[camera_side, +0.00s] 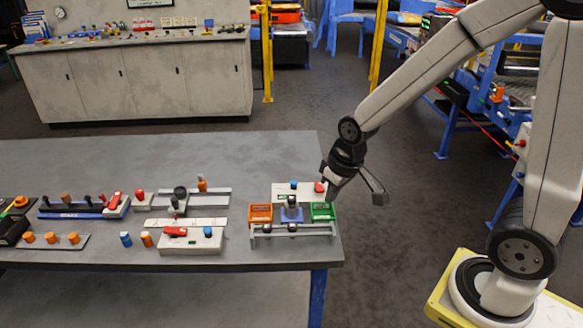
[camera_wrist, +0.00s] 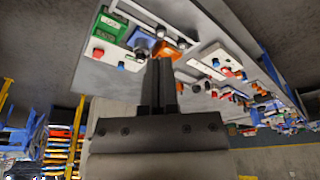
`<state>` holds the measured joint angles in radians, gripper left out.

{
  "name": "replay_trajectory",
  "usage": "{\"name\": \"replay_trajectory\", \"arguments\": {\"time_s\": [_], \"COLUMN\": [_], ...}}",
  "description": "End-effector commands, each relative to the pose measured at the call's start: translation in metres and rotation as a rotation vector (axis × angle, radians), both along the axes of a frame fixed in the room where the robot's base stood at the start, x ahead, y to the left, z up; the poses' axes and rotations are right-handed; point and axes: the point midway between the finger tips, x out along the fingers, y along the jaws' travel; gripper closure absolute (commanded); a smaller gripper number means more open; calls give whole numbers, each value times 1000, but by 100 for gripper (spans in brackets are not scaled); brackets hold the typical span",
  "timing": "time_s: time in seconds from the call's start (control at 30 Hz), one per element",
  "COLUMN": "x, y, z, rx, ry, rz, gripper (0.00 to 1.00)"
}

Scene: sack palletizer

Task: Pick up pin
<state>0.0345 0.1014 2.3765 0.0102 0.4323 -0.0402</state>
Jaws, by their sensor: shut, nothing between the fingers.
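Several small upright pegs on the table (camera_side: 250,150) could be the pin; I cannot tell which is meant. A blue peg (camera_side: 126,239) and an orange peg (camera_side: 147,240) stand near the front edge. A grey cylinder (camera_side: 292,202) stands on a blue block between two bins. My gripper (camera_side: 333,190) is above the table's right end, close to the green bin. In the wrist view its fingers (camera_wrist: 160,68) are together and empty.
The orange bin (camera_side: 260,214) and green bin (camera_side: 322,212) flank the blue block, with a white button box (camera_side: 298,188) behind and a grey rail in front. Another white box (camera_side: 190,241) with a red switch lies left. The table's rear is clear.

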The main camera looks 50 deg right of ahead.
Motion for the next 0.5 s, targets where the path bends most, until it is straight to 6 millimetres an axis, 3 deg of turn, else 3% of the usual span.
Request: {"name": "replay_trajectory", "arguments": {"time_s": [0.1,0.2,0.43,0.5], "x": [-27,-42,-54,-54], "y": [6,9,11,11], "z": [-6,-11,-14,-14], "rx": [1,2,3,3], "ry": [0,-1,-1,-1], "rz": [3,5,4,4], "gripper": [100,100,100,78]}}
